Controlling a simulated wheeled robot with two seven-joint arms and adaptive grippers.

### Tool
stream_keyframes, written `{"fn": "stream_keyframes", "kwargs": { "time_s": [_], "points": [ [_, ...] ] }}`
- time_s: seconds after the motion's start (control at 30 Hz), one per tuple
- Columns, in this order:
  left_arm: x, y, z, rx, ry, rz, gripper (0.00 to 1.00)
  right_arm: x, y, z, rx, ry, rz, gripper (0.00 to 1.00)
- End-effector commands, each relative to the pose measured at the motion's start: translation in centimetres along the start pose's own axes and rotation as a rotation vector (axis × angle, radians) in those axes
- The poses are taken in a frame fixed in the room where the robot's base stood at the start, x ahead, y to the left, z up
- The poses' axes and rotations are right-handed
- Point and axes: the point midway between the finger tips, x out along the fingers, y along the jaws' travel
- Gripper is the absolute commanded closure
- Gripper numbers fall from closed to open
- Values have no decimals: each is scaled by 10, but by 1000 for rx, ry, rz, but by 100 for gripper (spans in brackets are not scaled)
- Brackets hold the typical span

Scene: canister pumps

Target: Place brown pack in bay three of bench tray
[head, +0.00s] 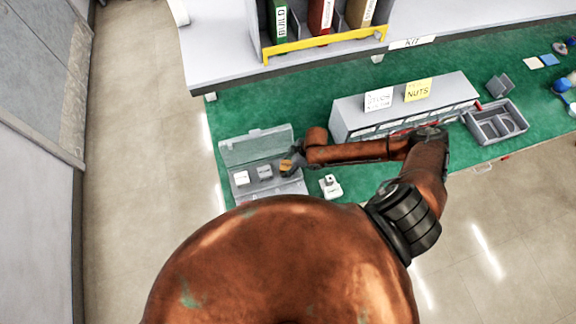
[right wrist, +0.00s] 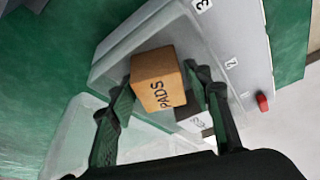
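The brown pack (right wrist: 158,80), a small box marked PADS, sits between the two fingertips of my right gripper (right wrist: 158,88) in the right wrist view. The fingers touch or nearly touch its two sides, and the gripper looks shut on it. In the head view the pack (head: 287,166) and the right gripper (head: 291,160) are over the right end of the grey bench tray (head: 236,193). The tray's rim (right wrist: 228,35) carries the numbers 3, 2 and 1. Whether the pack touches the tray floor cannot be told. My left gripper is not in view.
The tray's clear lid (head: 255,146) stands open at its back. Two pale packs (head: 241,177) (head: 264,171) sit in the tray. A white item (head: 330,186) stands right of it. A grey drawer unit (head: 405,105) and a grey divided tray (head: 496,122) are farther right.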

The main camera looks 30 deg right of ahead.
Motion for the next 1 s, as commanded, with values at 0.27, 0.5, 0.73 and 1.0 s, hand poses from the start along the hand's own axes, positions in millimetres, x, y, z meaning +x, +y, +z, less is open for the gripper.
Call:
{"fn": "stream_keyframes", "kwargs": {
  "time_s": [0.27, 0.5, 0.73, 1.0],
  "points": [
    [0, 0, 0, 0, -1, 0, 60, 0, 0, 0, 0, 0, 0, 47],
    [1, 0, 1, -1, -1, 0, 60, -13, 1, -1, -1, 1, 1, 47],
    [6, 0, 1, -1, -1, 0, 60, -60, 2, 0, -2, -1, 3, 47],
    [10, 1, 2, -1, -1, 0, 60, -108, 1, 0, 0, -2, 2, 47]
  ]
}}
